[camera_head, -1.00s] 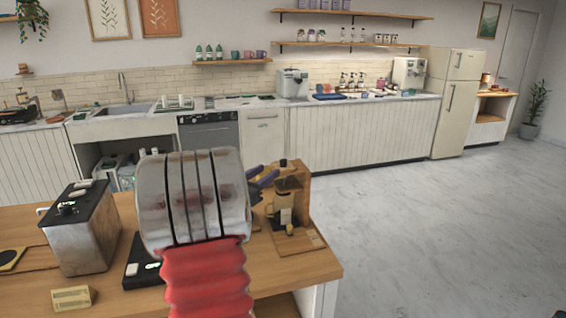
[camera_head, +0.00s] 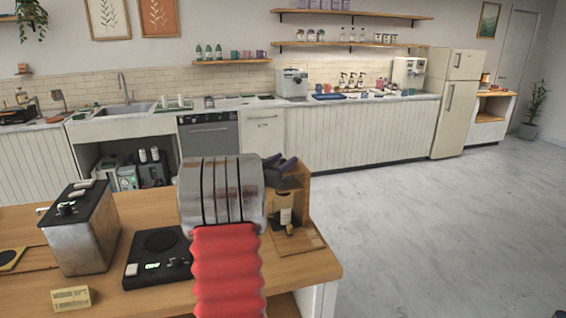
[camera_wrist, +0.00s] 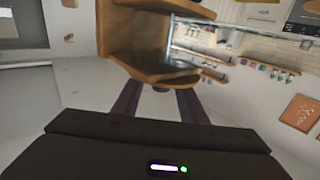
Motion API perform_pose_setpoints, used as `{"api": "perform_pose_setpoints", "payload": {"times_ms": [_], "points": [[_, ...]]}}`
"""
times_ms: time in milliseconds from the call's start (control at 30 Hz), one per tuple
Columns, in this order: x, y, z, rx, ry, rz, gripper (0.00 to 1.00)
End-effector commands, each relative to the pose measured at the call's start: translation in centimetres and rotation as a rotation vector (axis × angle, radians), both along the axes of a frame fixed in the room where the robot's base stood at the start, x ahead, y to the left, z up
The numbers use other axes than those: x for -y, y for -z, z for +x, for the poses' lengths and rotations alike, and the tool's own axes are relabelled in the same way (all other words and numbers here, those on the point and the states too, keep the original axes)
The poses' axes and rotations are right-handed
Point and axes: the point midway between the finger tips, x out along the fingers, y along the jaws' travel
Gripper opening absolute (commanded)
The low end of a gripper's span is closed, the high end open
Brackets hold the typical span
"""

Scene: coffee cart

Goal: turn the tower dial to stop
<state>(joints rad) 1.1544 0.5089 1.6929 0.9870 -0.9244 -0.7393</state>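In the wrist view the gripper (camera_wrist: 158,103) is open, and a small dark knob, which looks like the tower dial (camera_wrist: 161,89), shows between and just beyond the fingertips. I cannot tell whether the fingers touch it. The tower's wood (camera_wrist: 115,35) fills the upper middle there. In the head view the dial is hidden behind my gripper, and its setting cannot be read.
A steel grinder-like box (camera_head: 82,235) and a black scale (camera_head: 158,258) stand left on the counter (camera_head: 130,295). A small beige label block (camera_head: 72,298) lies at the front. Open floor (camera_head: 430,220) lies to the right.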

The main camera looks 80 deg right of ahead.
Motion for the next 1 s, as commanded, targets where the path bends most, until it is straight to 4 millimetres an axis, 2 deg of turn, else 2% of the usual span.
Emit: {"api": "perform_pose_setpoints", "payload": {"times_ms": [133,667,1000], "points": [[-0.02,0.00,0.03,0.000,0.000,0.000,0.37],[-0.06,0.00,0.00,0.000,0.001,0.000,0.00],[-0.04,-0.04,-0.21,0.000,-0.009,-0.001,0.00]]}}
